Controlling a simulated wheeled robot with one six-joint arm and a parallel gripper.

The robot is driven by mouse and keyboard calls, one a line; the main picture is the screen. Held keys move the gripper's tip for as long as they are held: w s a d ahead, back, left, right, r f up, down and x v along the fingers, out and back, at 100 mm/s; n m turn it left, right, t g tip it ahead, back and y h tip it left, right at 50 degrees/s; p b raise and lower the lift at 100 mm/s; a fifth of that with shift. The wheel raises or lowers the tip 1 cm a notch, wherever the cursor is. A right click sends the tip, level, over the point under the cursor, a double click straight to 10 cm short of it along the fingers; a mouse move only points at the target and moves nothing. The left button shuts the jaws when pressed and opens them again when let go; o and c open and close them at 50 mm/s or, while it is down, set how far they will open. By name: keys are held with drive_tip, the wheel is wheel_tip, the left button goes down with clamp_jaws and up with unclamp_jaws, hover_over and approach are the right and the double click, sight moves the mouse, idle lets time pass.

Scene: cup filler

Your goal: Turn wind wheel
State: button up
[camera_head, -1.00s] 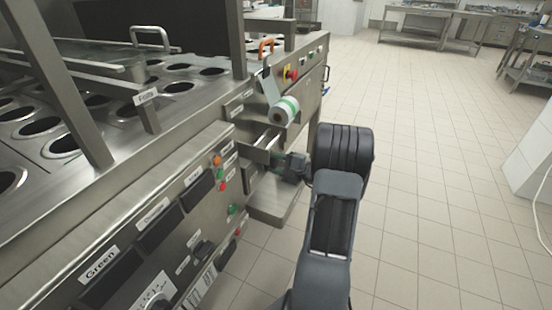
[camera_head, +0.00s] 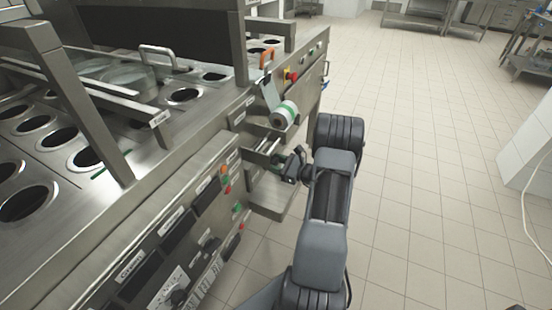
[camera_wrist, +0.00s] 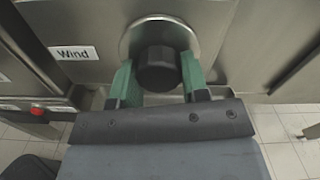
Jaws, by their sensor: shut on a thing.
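The wind wheel (camera_wrist: 170,31) shows in the wrist view as a round metal disc with a dark knob (camera_wrist: 157,70) at its middle, beside a "Wind" label (camera_wrist: 76,53). My gripper (camera_wrist: 158,64) has one green finger on each side of the knob and is shut on the wheel. Part of the wheel's lower edge is hidden behind the knob and fingers. In the head view my gripper (camera_head: 283,162) reaches the machine's right side, below a paper roll (camera_head: 284,115). The wheel itself cannot be made out there.
The steel cup machine (camera_head: 150,200) fills the left, with buttons and dark panels on its front. A metal tray (camera_head: 272,196) juts out below my gripper. Open tiled floor (camera_head: 430,170) lies to the right.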

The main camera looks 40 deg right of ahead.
drive_tip(key=m+p, duration=0.4)
drive_tip(key=m, duration=0.2)
drive_tip(key=shift+s+a+r+p, duration=0.1)
drive_tip(key=shift+r+p, duration=0.05)
drive_tip(key=shift+p, duration=0.15)
drive_tip(key=m+p, duration=0.2)
drive_tip(key=m, duration=0.3)
drive_tip(key=shift+p, duration=0.3)
drive_tip(key=shift+m, duration=0.4)
drive_tip(key=o, duration=0.9)
drive_tip(key=v, duration=1.3)
drive_tip(key=shift+s, duration=0.35)
drive_tip(key=shift+f, duration=0.2)
